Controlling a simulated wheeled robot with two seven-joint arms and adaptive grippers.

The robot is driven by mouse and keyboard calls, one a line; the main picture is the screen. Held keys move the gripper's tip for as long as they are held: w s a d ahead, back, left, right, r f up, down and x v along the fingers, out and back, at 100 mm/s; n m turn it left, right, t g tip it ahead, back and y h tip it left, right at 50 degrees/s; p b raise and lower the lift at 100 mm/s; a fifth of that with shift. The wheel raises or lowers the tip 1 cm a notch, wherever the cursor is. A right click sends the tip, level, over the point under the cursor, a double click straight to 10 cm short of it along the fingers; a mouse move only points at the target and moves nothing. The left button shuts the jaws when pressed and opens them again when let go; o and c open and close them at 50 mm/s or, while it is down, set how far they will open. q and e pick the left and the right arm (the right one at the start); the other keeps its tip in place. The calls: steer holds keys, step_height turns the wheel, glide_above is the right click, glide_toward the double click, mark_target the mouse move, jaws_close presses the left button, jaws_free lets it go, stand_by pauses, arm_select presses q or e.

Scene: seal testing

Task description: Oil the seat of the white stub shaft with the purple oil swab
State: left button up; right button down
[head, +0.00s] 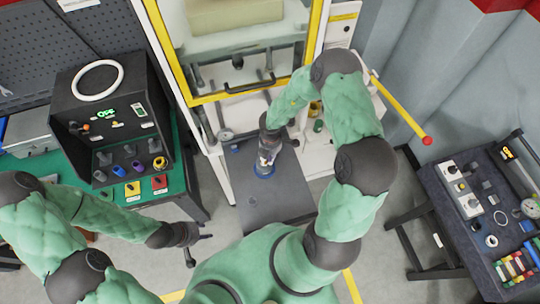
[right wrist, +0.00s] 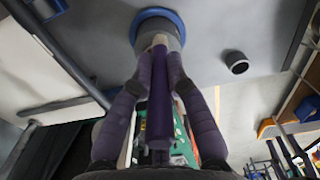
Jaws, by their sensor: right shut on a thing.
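My right gripper (head: 267,143) is shut on the purple oil swab (right wrist: 161,100), seen in the right wrist view between the two purple-grey fingers (right wrist: 160,92). The swab's pale tip (right wrist: 158,41) reaches a light grey-white round part, seemingly the white stub shaft (right wrist: 175,40), inside a blue ring (right wrist: 156,13). I cannot tell whether the tip touches it. In the head view the blue ring (head: 264,171) lies on the grey plate under the gripper, and a small white piece shows just above it. My left gripper (head: 198,237) hangs at lower left, away from these things; its jaws are unclear.
A small dark cylinder (right wrist: 236,62) stands on the grey plate (head: 283,204). A yellow-framed machine (head: 245,92) rises behind it. A black control box (head: 112,120) is on the left bench; a dark table (head: 480,212) with parts is at right. The plate's front is clear.

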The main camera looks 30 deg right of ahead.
steer(key=shift+w, duration=0.1)
steer(key=shift+d, duration=0.15)
stand_by(0.4)
step_height(320, 180, up, 9)
steer(key=p, duration=0.1)
steer(key=shift+s+d+f+p, duration=0.15)
steer(key=shift+s+d+p, duration=0.15)
steer(key=shift+s+d, duration=0.1)
stand_by(0.6)
steer(key=shift+f, duration=0.15)
stand_by(0.4)
step_height(320, 180, down, 8)
steer(key=b, duration=0.6)
steer(key=shift+s+a+f, duration=0.1)
steer(key=shift+a+f, duration=0.1)
stand_by(0.5)
steer(key=shift+s+a, duration=0.15)
steer(key=shift+s, duration=0.05)
